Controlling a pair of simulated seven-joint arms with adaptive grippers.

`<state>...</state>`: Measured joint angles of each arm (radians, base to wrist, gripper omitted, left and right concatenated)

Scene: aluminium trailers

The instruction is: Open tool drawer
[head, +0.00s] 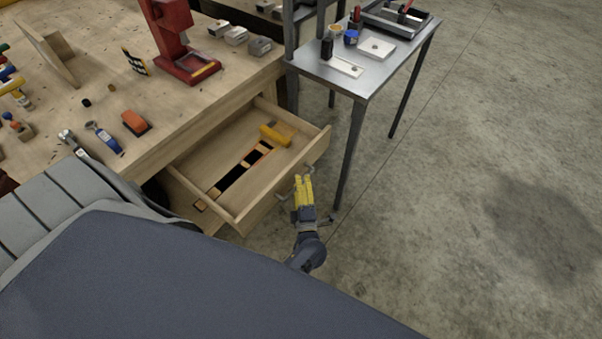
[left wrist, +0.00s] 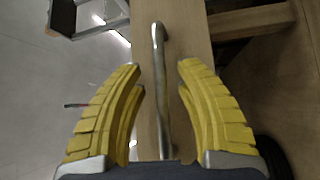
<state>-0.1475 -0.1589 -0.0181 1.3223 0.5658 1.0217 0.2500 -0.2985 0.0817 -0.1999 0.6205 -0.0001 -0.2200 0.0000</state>
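The wooden tool drawer (head: 235,218) is pulled out from under the workbench, with its inside showing. A yellow object (head: 275,135) and a long dark and orange piece (head: 240,170) lie in it. My left gripper (head: 303,180) is at the drawer's front. In the left wrist view, the metal bar handle (left wrist: 158,60) runs between the yellow fingers of my left gripper (left wrist: 160,70). The fingers are spread, with a gap on each side of the bar. The handle shows only partly in the head view. My right gripper is not in view.
The wooden workbench (head: 110,50) carries a red press (head: 180,40), an orange block (head: 136,122) and several hand tools. A metal side table (head: 365,82) with small items stands just beyond the drawer. The concrete floor (head: 480,150) on the right is clear.

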